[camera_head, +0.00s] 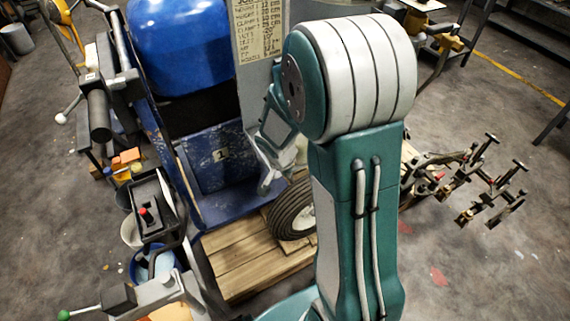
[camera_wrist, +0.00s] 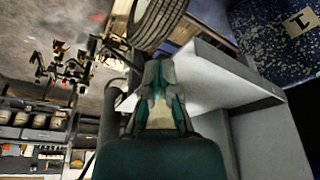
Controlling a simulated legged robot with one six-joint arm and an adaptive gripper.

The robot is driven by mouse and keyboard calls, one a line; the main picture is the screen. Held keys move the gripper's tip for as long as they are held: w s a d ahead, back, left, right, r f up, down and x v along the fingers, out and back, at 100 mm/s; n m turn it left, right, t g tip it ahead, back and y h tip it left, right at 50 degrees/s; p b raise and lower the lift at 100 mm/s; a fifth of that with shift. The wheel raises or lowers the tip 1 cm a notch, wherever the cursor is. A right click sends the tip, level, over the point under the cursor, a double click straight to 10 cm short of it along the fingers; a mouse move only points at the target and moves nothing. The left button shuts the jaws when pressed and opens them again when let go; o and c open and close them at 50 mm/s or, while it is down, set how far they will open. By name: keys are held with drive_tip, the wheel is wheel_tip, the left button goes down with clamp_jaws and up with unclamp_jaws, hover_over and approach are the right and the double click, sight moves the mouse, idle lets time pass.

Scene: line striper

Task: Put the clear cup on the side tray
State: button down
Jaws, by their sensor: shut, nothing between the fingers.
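I cannot make out the clear cup for sure in either view. My gripper (camera_head: 268,185) hangs in front of the line striper, just right of its blue bay marked 1 (camera_head: 220,155), and is partly hidden by my arm. In the wrist view my gripper (camera_wrist: 158,72) is shut and empty, its fingertips close together. A pale flat shelf (camera_wrist: 215,80) with a grey edge lies beyond and to the right of the fingers; it may be the side tray, but I cannot tell.
A black tyre (camera_head: 291,208) stands by a wooden pallet (camera_head: 235,262). A blue tank (camera_head: 180,45) is at the back. A cart with tools and buckets (camera_head: 150,215) is on the left. A rack of spray arms (camera_head: 480,185) stands right, with open floor around it.

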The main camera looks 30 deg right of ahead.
drive_tip(key=shift+w+d, duration=0.6)
drive_tip(key=shift+d, duration=0.3)
drive_tip(key=shift+w+d, duration=0.6)
drive_tip(key=shift+d, duration=0.3)
drive_tip(key=shift+w+d, duration=0.15)
drive_tip(key=shift+w, duration=0.05)
drive_tip(key=w+d, duration=0.1)
drive_tip(key=d, duration=0.1)
drive_tip(key=w+d, duration=0.3)
drive_tip(key=shift+d, duration=0.3)
drive_tip(key=shift+a+r, duration=0.1)
drive_tip(key=shift+a, duration=0.05)
drive_tip(key=v, duration=1.1)
drive_tip(key=shift+r, duration=0.4)
drive_tip(key=shift+a, duration=0.1)
